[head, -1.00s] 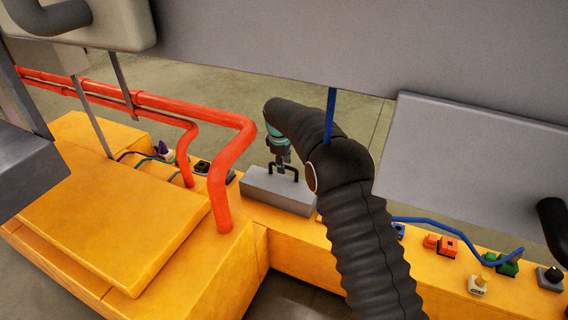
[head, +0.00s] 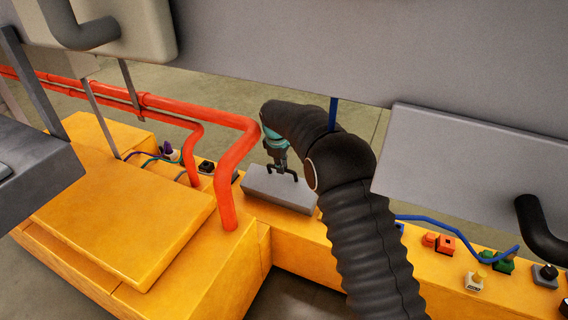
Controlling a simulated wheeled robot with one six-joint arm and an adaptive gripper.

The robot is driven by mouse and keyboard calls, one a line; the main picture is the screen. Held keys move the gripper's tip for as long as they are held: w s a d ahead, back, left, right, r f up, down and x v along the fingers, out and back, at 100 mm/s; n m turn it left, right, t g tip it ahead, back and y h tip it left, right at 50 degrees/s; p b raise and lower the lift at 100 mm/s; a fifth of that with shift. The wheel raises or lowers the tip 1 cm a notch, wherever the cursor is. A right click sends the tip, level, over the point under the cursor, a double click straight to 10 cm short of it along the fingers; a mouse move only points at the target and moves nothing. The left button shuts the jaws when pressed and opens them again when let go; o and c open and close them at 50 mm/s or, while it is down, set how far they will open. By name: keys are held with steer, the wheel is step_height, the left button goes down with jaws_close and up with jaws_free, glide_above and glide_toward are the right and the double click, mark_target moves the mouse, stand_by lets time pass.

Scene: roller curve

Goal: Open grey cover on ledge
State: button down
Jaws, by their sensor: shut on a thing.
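The grey cover (head: 270,195) is a low, oblong box-like shape on the yellow ledge (head: 290,236), just right of the red pipe's bend. It looks closed and lies flat. My gripper (head: 283,177) comes down from above at the end of my black, sleeved arm, with its dark fingers at the top of the cover. It is shut on the grey cover, seemingly at its top middle. The fingertips are small here, and the exact grip is hard to make out. My arm hides the ledge just right of the cover.
A red pipe (head: 232,165) drops to the ledge close left of the cover. Orange (head: 445,245), green and other small blocks and a blue cable (head: 440,222) lie on the ledge to the right.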

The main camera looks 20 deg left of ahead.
steer(key=c, duration=1.2)
jaws_free()
steer(key=shift+a+f, duration=0.1)
steer(key=shift+f, duration=0.2)
steer(key=shift+r, duration=0.4)
steer(key=r, duration=0.3)
steer(key=s+r, duration=0.1)
steer(key=r, duration=0.3)
steer(key=s+r, duration=0.1)
steer(key=r, duration=0.3)
steer(key=shift+s, duration=0.15)
